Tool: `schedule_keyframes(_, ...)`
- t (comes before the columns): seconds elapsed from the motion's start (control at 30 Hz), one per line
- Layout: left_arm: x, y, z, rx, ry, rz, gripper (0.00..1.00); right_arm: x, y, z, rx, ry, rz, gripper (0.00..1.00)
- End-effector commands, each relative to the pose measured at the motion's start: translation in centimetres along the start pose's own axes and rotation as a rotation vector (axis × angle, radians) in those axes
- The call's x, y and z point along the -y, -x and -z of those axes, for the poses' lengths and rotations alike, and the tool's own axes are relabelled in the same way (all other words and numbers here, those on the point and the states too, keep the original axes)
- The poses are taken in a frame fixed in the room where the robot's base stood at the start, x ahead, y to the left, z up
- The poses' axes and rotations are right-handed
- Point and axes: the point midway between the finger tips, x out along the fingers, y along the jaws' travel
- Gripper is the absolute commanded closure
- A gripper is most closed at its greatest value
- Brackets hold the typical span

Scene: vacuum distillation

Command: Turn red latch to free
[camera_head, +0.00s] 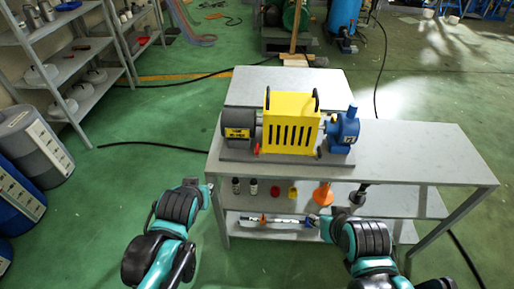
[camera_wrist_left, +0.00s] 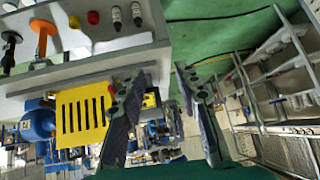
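The red latch (camera_head: 257,149) is a small piece at the lower left corner of the yellow guard (camera_head: 291,122) on the bench-top machine. In the left wrist view, a small red part (camera_wrist_left: 111,88) shows at the edge of the yellow guard (camera_wrist_left: 82,116), beside one finger and partly covered by it. My left gripper (camera_head: 208,191) is in front of the bench, left of and apart from the latch. In the wrist view its fingers (camera_wrist_left: 158,78) are spread with nothing between them. My right gripper (camera_head: 322,224) is by the lower shelves; its fingers are too small to read.
A dark motor (camera_head: 238,126) and a blue pump (camera_head: 342,128) flank the guard on the grey bench (camera_head: 420,150). Bottles, caps and an orange funnel (camera_head: 323,194) stand on the shelf below. Grey shelving (camera_head: 95,58) and drums stand at left.

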Motion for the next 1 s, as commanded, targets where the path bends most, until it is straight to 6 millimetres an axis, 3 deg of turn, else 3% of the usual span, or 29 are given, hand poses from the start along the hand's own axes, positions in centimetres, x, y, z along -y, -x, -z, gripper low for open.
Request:
schedule_keyframes(0.1, -2.3, -2.9, 3.6, -0.080, -0.007, 0.006, 0.67, 0.0, 0.6, 0.4, 0.000, 0.000, 0.000, 0.60)
schedule_keyframes(0.3, -7.3, -7.9, 7.6, -0.223, -0.012, -0.013, 0.67, 0.0, 1.3, 0.9, 0.000, 0.000, 0.000, 0.60)
schedule_keyframes(0.4, -10.3, -10.0, 8.6, -0.293, -0.015, -0.039, 0.67, 0.0, 1.6, 1.1, 0.000, 0.000, 0.000, 0.60)
schedule_keyframes(0.6, -15.0, -12.8, 8.7, -0.389, -0.021, -0.093, 0.67, 0.0, 2.0, 1.4, 0.000, 0.000, 0.000, 0.60)
schedule_keyframes(0.87, -16.7, -14.5, 8.7, -0.424, -0.021, -0.116, 0.67, 0.0, 1.8, 1.3, 0.000, 0.000, 0.000, 0.60)
schedule_keyframes(1.0, -16.9, -16.6, 9.5, -0.423, -0.019, -0.115, 0.67, 0.0, 1.2, 0.8, 0.000, 0.000, 0.000, 0.60)
